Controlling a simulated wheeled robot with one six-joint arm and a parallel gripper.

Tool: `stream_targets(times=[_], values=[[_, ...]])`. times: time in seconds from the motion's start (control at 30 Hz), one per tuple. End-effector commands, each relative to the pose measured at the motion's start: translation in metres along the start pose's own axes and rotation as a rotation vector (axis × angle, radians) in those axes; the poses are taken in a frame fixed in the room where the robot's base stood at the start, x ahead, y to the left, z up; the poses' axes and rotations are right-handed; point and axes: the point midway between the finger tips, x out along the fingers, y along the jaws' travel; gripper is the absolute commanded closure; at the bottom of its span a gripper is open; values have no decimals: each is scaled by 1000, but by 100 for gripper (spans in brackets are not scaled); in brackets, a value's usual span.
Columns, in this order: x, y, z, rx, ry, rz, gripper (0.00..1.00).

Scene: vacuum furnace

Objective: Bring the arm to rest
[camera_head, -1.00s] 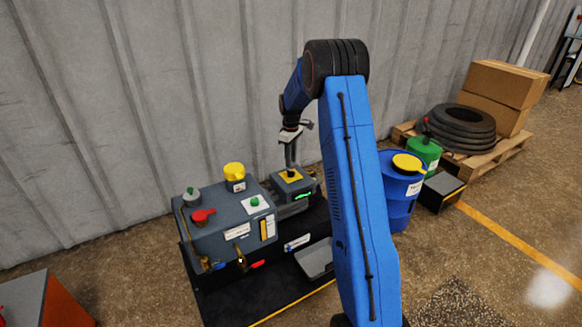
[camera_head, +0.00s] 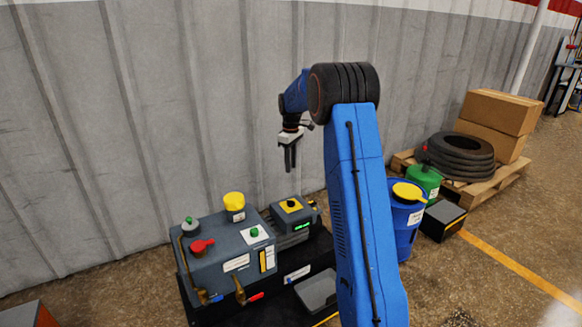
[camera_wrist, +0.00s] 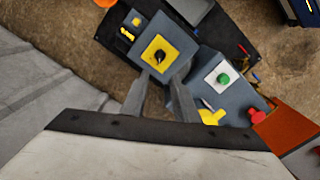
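My gripper (camera_head: 290,158) hangs fingers-down in the air above the furnace bench, in front of the grey wall. In the wrist view my gripper (camera_wrist: 161,84) shows two separate fingers with a gap and nothing between them. Below it is a grey control box (camera_head: 281,213) with a black knob on a yellow plate (camera_wrist: 159,54). The box's green display is lit. My gripper is clear of the knob. The larger grey furnace unit (camera_head: 212,262) with a green button (camera_wrist: 223,78) stands to its left in the head view.
The furnace unit carries a yellow cap (camera_head: 234,200) and a red handle (camera_head: 201,246). A grey tray (camera_head: 318,291) lies at the bench's front. A blue drum (camera_head: 405,222), a green canister (camera_head: 424,179) and a tyre pallet stand right. The corrugated wall (camera_head: 140,130) is close behind my gripper.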

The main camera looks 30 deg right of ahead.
Motion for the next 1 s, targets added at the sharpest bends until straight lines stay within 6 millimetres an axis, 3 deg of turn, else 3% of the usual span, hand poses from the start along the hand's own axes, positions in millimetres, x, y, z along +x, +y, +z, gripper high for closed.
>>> stream_targets(times=[0.33,0.47,0.67,1.0], values=[[0,0,0,0,0,1,73],[-10,-10,2,9,6,7,73],[-48,-52,17,52,30,31,73],[-107,-141,58,146,85,73,73]])
